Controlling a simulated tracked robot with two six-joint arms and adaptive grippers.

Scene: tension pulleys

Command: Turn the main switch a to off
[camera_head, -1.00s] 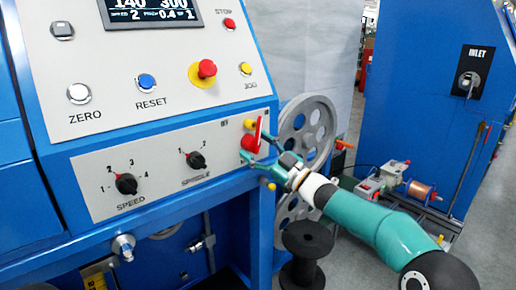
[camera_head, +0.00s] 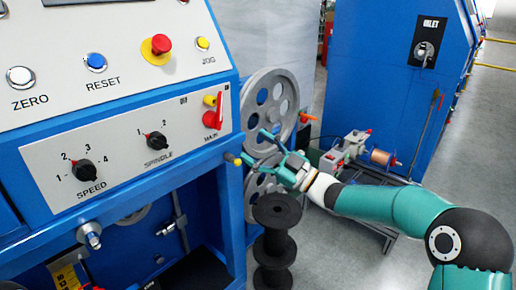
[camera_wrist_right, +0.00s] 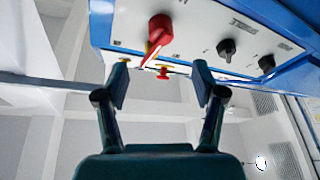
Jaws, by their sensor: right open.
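The main switch (camera_head: 213,117) is a red handle at the right end of the lower control panel, above the label MAIN. Its red lever stands roughly upright, with a yellow part beside it at upper left. My right gripper (camera_head: 253,147) is open and empty, to the right of and below the switch, apart from it. In the right wrist view the switch (camera_wrist_right: 155,37) shows beyond and above the gap between the open fingers (camera_wrist_right: 160,84). My left gripper is not in view.
The panel also holds the spindle knob (camera_head: 156,141), speed knob (camera_head: 83,171) and red emergency button (camera_head: 157,49). A grey pulley wheel (camera_head: 270,100) and black spool (camera_head: 276,235) stand close to my right gripper.

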